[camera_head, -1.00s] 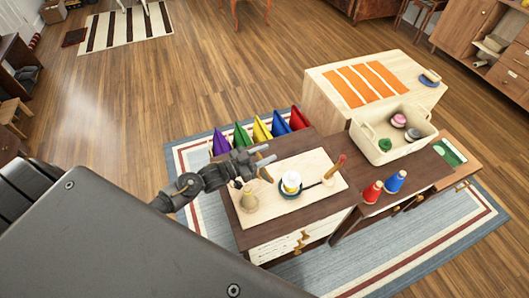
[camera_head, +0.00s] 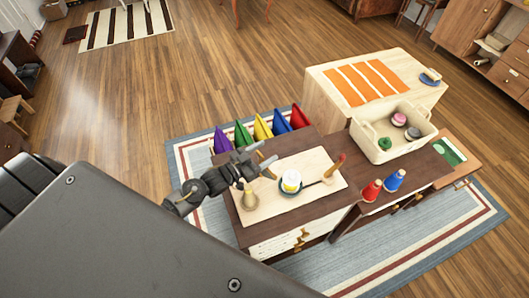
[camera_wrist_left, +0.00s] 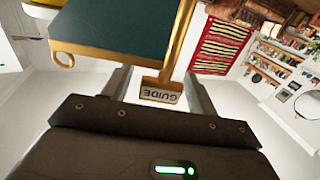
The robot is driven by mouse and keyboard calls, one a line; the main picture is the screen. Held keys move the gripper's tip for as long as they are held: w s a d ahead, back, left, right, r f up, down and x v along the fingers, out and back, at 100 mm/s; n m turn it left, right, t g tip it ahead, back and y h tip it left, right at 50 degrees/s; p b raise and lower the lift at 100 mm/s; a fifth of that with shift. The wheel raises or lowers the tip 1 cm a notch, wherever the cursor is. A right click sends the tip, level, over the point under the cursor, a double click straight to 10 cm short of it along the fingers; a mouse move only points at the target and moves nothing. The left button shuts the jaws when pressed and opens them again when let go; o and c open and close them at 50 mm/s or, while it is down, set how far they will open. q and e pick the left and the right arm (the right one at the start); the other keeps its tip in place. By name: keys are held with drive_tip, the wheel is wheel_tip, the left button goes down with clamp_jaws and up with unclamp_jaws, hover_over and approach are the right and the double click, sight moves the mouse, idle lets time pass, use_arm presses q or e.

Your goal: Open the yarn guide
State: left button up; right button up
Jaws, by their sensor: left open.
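In the left wrist view, a small brass tab (camera_wrist_left: 160,93) lettered GUIDE, upside down, hangs from a brass post. It shows between the two fingers of my left gripper (camera_wrist_left: 158,88), which are apart. I cannot tell whether they touch it. A dark green panel (camera_wrist_left: 110,28) with a brass edge and a small ring (camera_wrist_left: 64,60) shows beside the post. In the head view, my left gripper (camera_head: 264,158) is open above the near cabinet. I cannot pick out the guide there. My right gripper is not in view.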

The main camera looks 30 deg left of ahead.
use_arm(q)
drive_tip(key=b+v, duration=0.2)
drive_tip(key=v, duration=0.8)
drive_tip(key=shift+s, duration=0.25)
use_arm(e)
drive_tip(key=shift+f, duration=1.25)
use_arm(q)
drive_tip(key=shift+c, duration=0.5)
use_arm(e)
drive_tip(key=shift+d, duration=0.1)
